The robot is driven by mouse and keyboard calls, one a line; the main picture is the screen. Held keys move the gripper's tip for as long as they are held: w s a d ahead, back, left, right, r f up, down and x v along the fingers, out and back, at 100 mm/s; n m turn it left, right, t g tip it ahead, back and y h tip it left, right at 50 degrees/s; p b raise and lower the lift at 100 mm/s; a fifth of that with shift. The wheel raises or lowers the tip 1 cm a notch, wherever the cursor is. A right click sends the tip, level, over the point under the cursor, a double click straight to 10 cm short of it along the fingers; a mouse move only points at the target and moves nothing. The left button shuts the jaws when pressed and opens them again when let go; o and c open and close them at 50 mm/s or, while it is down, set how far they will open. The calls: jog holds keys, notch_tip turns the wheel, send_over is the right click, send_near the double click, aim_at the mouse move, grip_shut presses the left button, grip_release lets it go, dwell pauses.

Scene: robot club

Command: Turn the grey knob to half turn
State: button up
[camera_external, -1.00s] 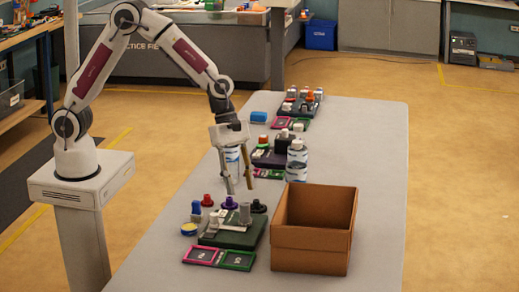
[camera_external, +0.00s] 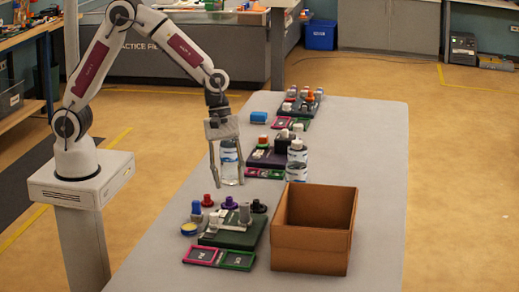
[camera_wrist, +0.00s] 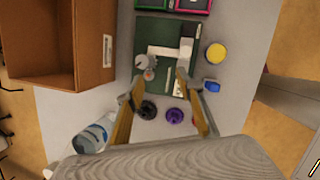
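The grey knob (camera_external: 244,212) stands upright on a dark green panel (camera_external: 218,238) at the near end of the table. In the wrist view a grey knob (camera_wrist: 142,62) shows on the green panel (camera_wrist: 188,30), near the left fingertip. My gripper (camera_external: 229,184) points down above the table, behind and above the panel in the outside view. Its fingers are spread, with nothing between them and apart from the knob. The open fingers also show in the wrist view (camera_wrist: 161,82). The knob's turn marking is too small to read.
A brown box (camera_external: 312,248) stands right of the panel. Purple (camera_external: 230,202), red (camera_external: 207,200), blue (camera_external: 196,207) and black (camera_external: 258,206) knobs or caps crowd around it, with a yellow-topped one (camera_external: 188,229). A bottle (camera_external: 230,163) stands behind my fingers. Pink and green frames (camera_external: 219,258) lie in front.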

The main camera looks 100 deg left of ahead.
jog(key=s+a+r+m+y, duration=0.1)
jog(key=s+r+m, duration=0.4)
jog(key=s+m, duration=0.4)
jog(key=s+a+r+m+y, duration=0.1)
jog(key=s+r+m, duration=0.4)
jog(key=s+m, duration=0.4)
jog(key=shift+s+a+r+m, duration=0.3)
jog(key=shift+s+a+r, duration=0.1)
jog(key=shift+s, duration=1.25)
jog(key=shift+d, duration=0.1)
